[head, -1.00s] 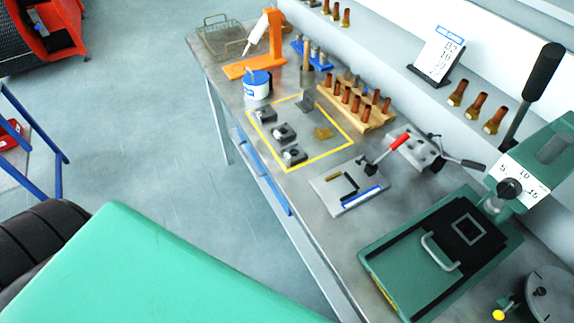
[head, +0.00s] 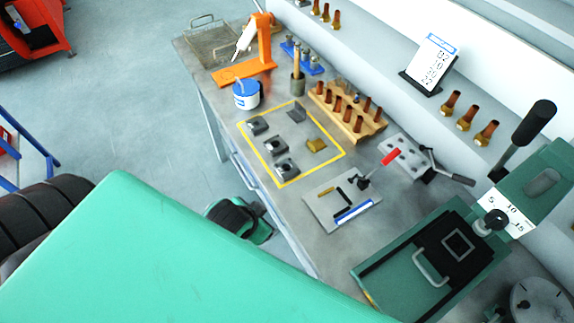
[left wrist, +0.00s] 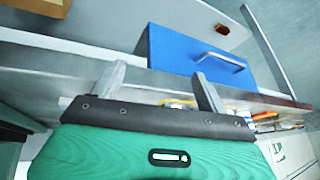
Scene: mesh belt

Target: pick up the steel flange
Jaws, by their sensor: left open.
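Several small dark grey metal parts lie inside a yellow taped rectangle (head: 326,163) on the bench: a near one (head: 286,169), a middle one (head: 274,146) and a far one (head: 257,126). A grey angled part (head: 296,114) and a brass-coloured part (head: 316,145) lie beside them. I cannot tell for sure which is the steel flange. My left gripper (left wrist: 160,88) is open and empty in the left wrist view, with its two fingers apart near the bench edge. My right gripper is not in view.
On the bench stand a white-blue tub (head: 246,95), an orange stand (head: 265,45), a wooden rack (head: 347,118), a clamp plate (head: 342,200) and a green press (head: 430,262).

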